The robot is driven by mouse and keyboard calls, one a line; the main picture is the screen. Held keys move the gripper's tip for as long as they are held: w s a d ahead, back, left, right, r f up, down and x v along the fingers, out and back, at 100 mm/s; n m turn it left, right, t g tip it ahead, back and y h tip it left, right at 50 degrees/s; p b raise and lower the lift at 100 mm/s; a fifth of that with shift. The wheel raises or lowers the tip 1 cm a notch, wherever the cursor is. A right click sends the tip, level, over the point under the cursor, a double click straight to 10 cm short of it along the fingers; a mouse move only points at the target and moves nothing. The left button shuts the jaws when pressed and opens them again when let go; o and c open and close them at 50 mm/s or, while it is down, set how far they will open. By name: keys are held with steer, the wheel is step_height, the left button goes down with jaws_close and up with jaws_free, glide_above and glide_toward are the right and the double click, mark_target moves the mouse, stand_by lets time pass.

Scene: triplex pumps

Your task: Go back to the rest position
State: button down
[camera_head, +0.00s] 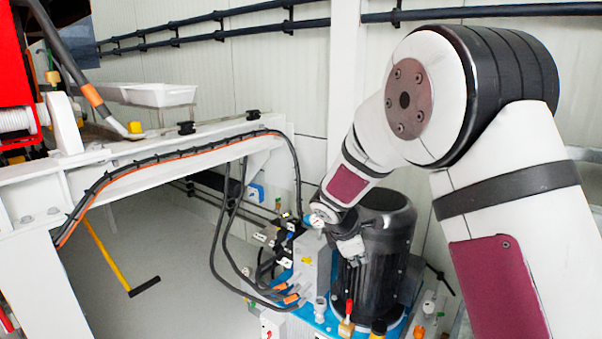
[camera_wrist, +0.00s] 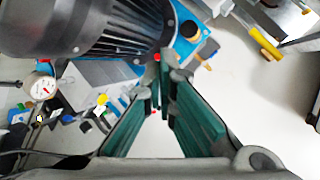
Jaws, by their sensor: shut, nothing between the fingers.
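My gripper (camera_wrist: 162,84) shows in the wrist view with its two green-sided fingers converging toward the tips; it is shut and empty. In the head view my arm reaches in from the right and its end is down beside the black motor (camera_head: 378,245) of the pump unit. The fingers are hard to make out there. In the wrist view the motor (camera_wrist: 85,25) fills the upper left, and the fingertips are near the edge of the blue base (camera_wrist: 184,50). I cannot tell if they touch anything.
A pressure gauge (camera_wrist: 42,88) and several fittings with cables crowd the left of the wrist view. A white steel frame (camera_head: 130,160) with cables stands left of the pump in the head view. A yellow-handled tool (camera_head: 108,258) hangs below it. Open grey floor (camera_head: 170,240) lies between.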

steer(key=s+d+r+m+y, duration=0.1)
steer(key=s+d+r+m, duration=0.2)
steer(key=s+r+m, duration=0.5)
steer(key=s+d+r+m+y, duration=0.1)
steer(key=s+d+r+m, duration=0.25)
steer(key=s+r, duration=0.8)
steer(key=s+a+f+m+g+y, duration=0.1)
steer(key=s+f+m+g, duration=0.2)
steer(key=s, duration=1.1)
steer(key=s+f+m+g+y, duration=0.15)
steer(key=s+m, duration=0.25)
steer(key=s, duration=1)
step_height(320, 180, up, 20)
steer(key=t+p, duration=0.4)
steer(key=p, duration=1.4)
steer(key=shift+w+a+p, duration=0.25)
steer(key=shift+w+p, duration=0.1)
